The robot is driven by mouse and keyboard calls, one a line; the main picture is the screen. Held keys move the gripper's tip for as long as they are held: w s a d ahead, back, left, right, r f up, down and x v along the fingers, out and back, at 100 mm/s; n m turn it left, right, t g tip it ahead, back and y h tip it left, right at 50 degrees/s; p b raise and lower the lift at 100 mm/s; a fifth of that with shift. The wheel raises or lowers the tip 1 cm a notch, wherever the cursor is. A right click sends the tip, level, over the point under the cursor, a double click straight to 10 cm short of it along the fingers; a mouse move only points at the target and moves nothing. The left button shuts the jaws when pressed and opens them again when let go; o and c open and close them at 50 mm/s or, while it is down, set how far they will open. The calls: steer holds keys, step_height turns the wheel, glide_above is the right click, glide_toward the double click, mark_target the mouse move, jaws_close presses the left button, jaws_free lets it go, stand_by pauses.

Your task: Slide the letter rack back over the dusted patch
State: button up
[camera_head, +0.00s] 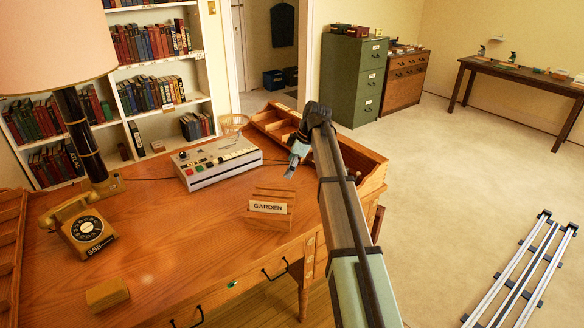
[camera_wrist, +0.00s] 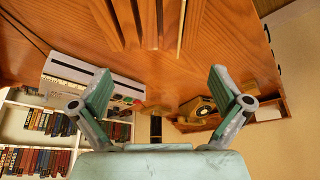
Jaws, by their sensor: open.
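The letter rack (camera_head: 270,207) is a small wooden stand with upright dividers and a label reading GARDEN, standing on the desk (camera_head: 190,240). What look like its slats (camera_wrist: 150,22) show at the top of the wrist view, cut off by the frame edge. My gripper (camera_head: 291,172) is above the desk, beyond the rack and slightly to its right in the head view. In the wrist view its two fingers (camera_wrist: 163,85) are spread wide with nothing between them. I cannot make out a clear dusted patch; only a faint pale spot shows on the desk top.
A push-button console (camera_head: 217,160) lies behind the rack to the left. A dial telephone (camera_head: 82,228), a lamp (camera_head: 80,135) and a tan block (camera_head: 107,294) are on the desk's left. A raised wooden compartment unit (camera_head: 345,155) bounds the right. The desk's middle is clear.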

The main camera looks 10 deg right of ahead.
mark_target(273, 201)
steer(key=p+x, duration=0.3)
steer(key=x, duration=1.4)
steer(key=shift+a+f+p, duration=0.15)
steer(key=shift+a+p, duration=0.05)
steer(key=shift+p, duration=0.2)
steer(key=c, duration=1.7)
